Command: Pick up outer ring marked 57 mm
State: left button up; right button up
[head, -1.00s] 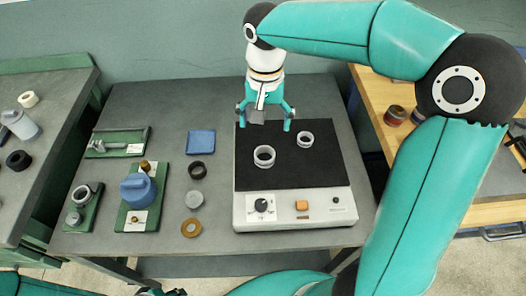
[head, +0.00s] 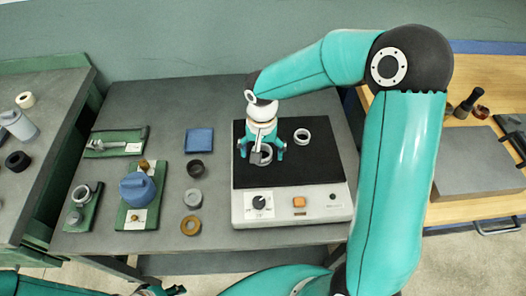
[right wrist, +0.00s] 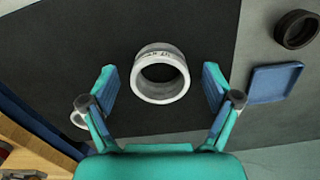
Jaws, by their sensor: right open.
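A light grey ring (head: 261,158) stands on the black mat of the grinder and also shows in the right wrist view (right wrist: 160,90). Small dark marking, upside down, is on its outer wall; it looks like "57 mm" but is blurred. My right gripper (head: 262,153) is open above this ring, with its fingers (right wrist: 160,93) apart on either side and not touching it. A second light grey ring (head: 302,135) stands to the right on the same mat, half hidden by a finger in the right wrist view. Part of my left gripper (head: 164,291) shows at the bottom edge; its jaws are unclear.
Green-based fixtures, one with a blue part (head: 138,187), stand further left.

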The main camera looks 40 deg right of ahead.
jog(key=shift+f, duration=0.1)
jog(key=shift+c, duration=0.2)
jog(key=shift+s, duration=0.1)
jog(key=c, duration=1.3)
